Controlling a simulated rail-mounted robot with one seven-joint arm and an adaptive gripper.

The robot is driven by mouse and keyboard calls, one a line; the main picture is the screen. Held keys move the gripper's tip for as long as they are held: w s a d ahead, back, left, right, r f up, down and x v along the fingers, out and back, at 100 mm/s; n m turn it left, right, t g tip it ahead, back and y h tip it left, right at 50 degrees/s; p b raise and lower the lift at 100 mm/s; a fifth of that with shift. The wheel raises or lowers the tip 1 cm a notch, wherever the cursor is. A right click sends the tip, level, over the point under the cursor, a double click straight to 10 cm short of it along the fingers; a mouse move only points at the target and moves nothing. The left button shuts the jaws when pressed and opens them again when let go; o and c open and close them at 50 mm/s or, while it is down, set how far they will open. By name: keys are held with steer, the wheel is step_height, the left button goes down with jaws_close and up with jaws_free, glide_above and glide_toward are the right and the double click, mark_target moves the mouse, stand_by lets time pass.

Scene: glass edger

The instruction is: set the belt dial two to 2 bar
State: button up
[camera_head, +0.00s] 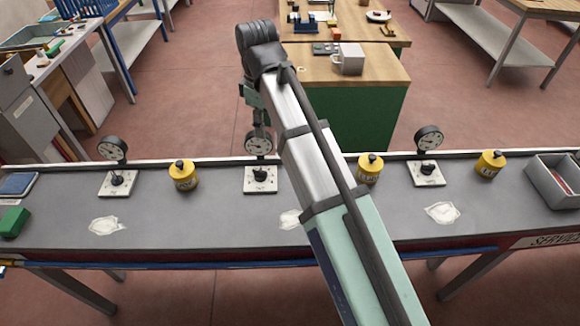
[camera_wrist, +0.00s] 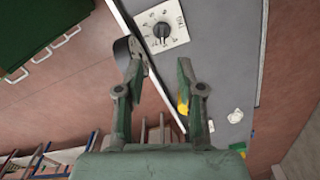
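The middle dial is a black knob on a white square plate (camera_head: 261,180) on the grey bench, with a round white-faced gauge (camera_head: 259,144) standing behind it. In the wrist view the black knob (camera_wrist: 162,30) sits on its white plate with printed marks, too small to read. The gauge (camera_wrist: 123,52) shows there as a dark disc partly behind the left finger. My gripper (camera_wrist: 160,70) is open and empty, apart from the knob, which appears beyond its fingertips. In the head view my gripper hangs above the middle gauge. The gauge needle is too small to read.
Similar knob-and-gauge sets stand at left (camera_head: 117,183) and right (camera_head: 428,173). White cloths (camera_head: 107,225) lie along the front. A grey bin (camera_head: 552,182) is at the right end. A wooden-topped green cabinet (camera_head: 370,120) stands behind.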

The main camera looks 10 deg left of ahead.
mark_target(265, 172)
steer(key=f+p, duration=0.1)
steer(key=f, duration=0.4)
steer(key=f+p, duration=0.1)
steer(key=f, duration=1.1)
steer(key=shift+s+a+f+p, duration=0.15)
steer(key=shift+a+p, duration=0.2)
steer(key=shift+p, duration=0.05)
jaws_close()
